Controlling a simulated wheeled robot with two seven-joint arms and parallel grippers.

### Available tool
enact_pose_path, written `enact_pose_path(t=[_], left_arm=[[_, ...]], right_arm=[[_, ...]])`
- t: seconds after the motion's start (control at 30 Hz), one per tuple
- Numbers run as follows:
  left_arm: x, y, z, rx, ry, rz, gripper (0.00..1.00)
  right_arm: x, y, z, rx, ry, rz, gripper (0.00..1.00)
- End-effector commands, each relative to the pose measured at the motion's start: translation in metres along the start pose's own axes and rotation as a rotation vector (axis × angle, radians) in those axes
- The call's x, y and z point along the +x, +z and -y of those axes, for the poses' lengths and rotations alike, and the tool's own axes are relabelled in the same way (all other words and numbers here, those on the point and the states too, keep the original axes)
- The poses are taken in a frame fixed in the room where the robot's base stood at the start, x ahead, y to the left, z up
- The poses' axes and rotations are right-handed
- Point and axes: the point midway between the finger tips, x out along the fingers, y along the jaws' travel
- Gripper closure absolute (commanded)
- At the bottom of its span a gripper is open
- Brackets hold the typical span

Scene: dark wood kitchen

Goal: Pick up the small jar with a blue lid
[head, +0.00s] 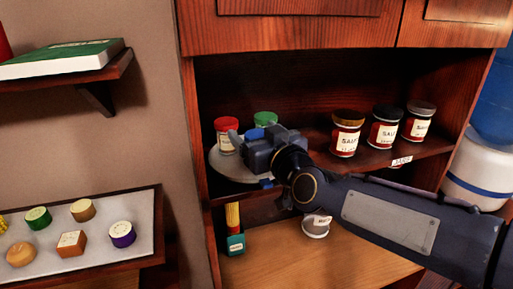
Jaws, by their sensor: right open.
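A round light turntable tray (222,170) stands on the cabinet shelf at the left. A small blue patch (254,133), which looks like the blue lid of the jar, shows at the far side of my right gripper (247,146). The jar's body is hidden behind the gripper. My right gripper is open over the tray, its arm reaching in from the lower right. I cannot tell whether the fingers are around the jar or only in front of it. My left gripper is not in view.
On the tray, a red-lidded jar (226,136) stands left of my gripper and a green-lidded jar (265,118) behind it. Three larger labelled jars (347,134) stand right on the shelf.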

Motion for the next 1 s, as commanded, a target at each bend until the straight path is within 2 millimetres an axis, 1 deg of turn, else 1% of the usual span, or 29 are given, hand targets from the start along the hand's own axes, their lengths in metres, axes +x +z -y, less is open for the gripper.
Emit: enact_pose_path(t=[0.03,0.1,0.33,0.7,0.77,1.0], left_arm=[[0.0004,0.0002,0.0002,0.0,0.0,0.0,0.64],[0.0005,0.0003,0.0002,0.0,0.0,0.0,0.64],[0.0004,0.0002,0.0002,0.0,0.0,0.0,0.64],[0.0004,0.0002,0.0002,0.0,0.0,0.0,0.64],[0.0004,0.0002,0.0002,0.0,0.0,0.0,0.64],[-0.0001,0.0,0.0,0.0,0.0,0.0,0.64]], right_arm=[[0.0057,0.0013,0.0,-0.001,0.0,0.002,0.25],[0.0092,0.0007,0.0001,0.0,-0.001,0.001,0.25],[0.0099,0.0005,0.0001,0.001,-0.001,0.0,0.25],[0.0096,0.0006,0.0,0.001,-0.001,0.001,0.73],[0.0096,0.0006,0.0,0.001,-0.001,0.001,0.81],[0.0095,-0.0013,-0.0001,0.001,-0.001,-0.002,0.81]])
